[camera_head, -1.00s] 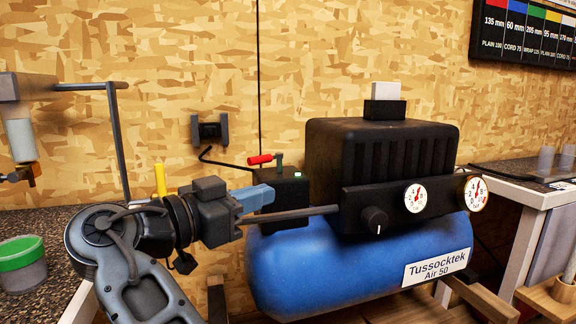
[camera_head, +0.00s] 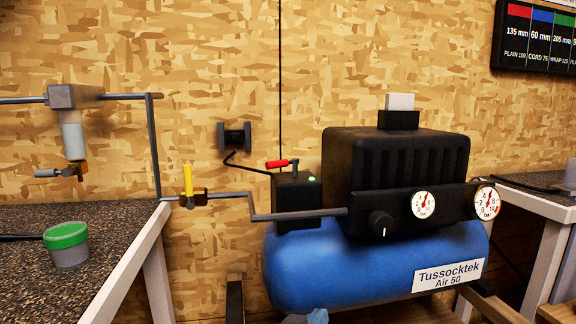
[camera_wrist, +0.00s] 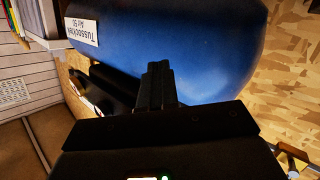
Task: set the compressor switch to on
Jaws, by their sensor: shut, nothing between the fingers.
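The compressor (camera_head: 395,165) has a black ribbed housing over a blue tank (camera_head: 350,262). A black switch box (camera_head: 297,195) stands at its left end. On top of the box, the red-handled switch lever (camera_head: 277,164) lies about level, its handle pointing left. A small green light (camera_head: 312,179) glows beside it. My gripper (camera_wrist: 157,72) is shut and empty in the wrist view, its fingers in front of the blue tank, which shows there (camera_wrist: 195,45). The switch is not discernible in the wrist view.
A yellow-handled valve (camera_head: 188,180) and a grey pipe (camera_head: 256,204) lie left of the compressor. Two gauges and a black knob (camera_head: 381,223) are on its front. The left workbench (camera_head: 110,235) carries a green-lidded tub (camera_head: 66,244). Open wall lies above the switch.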

